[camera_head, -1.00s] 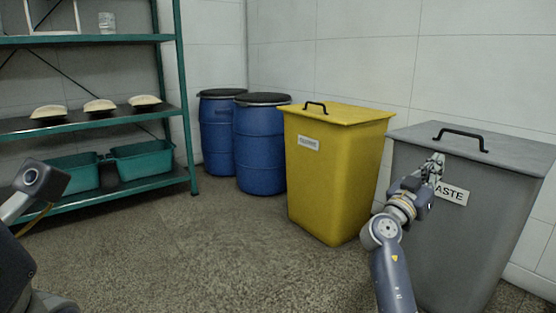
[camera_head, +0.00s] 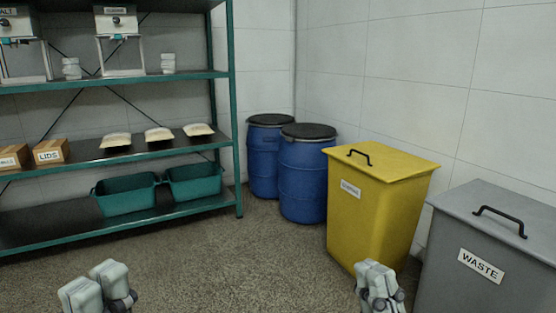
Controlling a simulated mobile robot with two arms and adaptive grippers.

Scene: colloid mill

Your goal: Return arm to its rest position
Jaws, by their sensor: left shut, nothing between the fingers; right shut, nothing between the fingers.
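My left gripper (camera_head: 98,288) shows at the bottom left of the head view, low over the floor. It is shut and empty. My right gripper (camera_head: 379,288) shows at the bottom, right of centre, in front of the lower part of the yellow bin (camera_head: 375,215). It is shut and empty. The rest of both arms is below the picture edge and hidden.
A grey bin (camera_head: 450,270) labelled WASTE, lid closed, stands at the right. Two blue drums (camera_head: 304,185) stand in the back corner. A green shelf rack (camera_head: 237,150) at the left holds teal tubs (camera_head: 126,198), bags (camera_head: 158,134) and boxes (camera_head: 50,152). The floor between is clear.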

